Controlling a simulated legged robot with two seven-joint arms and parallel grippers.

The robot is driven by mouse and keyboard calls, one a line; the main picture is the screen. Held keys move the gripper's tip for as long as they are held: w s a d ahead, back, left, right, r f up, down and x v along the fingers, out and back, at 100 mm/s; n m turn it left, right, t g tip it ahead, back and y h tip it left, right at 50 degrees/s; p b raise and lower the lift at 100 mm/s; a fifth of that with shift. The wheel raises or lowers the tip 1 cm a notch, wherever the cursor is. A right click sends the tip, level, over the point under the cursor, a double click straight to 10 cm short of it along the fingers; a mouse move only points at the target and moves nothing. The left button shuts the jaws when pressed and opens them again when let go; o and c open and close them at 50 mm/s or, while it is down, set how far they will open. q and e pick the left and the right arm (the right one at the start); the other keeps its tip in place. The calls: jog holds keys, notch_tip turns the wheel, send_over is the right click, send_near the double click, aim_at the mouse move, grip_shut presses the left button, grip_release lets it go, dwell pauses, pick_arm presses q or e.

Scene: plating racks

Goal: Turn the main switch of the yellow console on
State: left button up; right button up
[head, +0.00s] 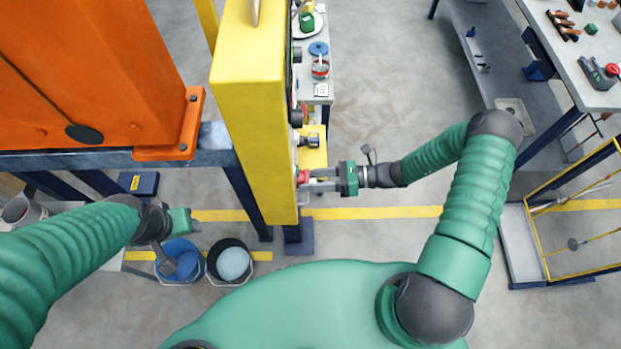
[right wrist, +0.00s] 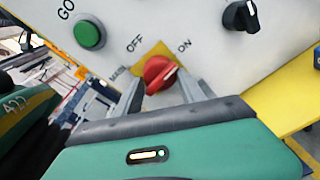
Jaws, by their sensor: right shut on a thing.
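The yellow console (head: 248,110) stands upright left of my right gripper. Its main switch is a red knob (right wrist: 158,75) on a light panel, between the printed words OFF and ON. A pale pointer mark on the knob slants up to the right, on the ON side. My right gripper (right wrist: 163,92) has one finger on each side of the knob and is shut on it. In the head view the red knob (head: 302,176) shows at the tips of my right gripper (head: 311,180). My left gripper (head: 180,222) is at the lower left, away from the console; its fingers are unclear.
A green GO button (right wrist: 90,33) and a black selector knob (right wrist: 240,15) share the panel. An orange machine (head: 90,70) stands left of the console. A blue bucket (head: 179,260) and a black bucket (head: 212,270) are below my left gripper. Grey floor (head: 400,80) is clear behind my right arm.

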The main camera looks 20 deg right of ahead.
jog(key=shift+w+d+r+m, duration=0.1)
jog(key=shift+w+r+m, duration=0.1)
jog(key=shift+m, duration=0.4)
jog(key=o, duration=1)
jog(key=shift+o, duration=1.3)
jog(key=shift+f, duration=0.1)
jog(key=shift+o, duration=0.4)
jog(key=shift+d+f, duration=0.1)
jog(key=shift+s, duration=0.1)
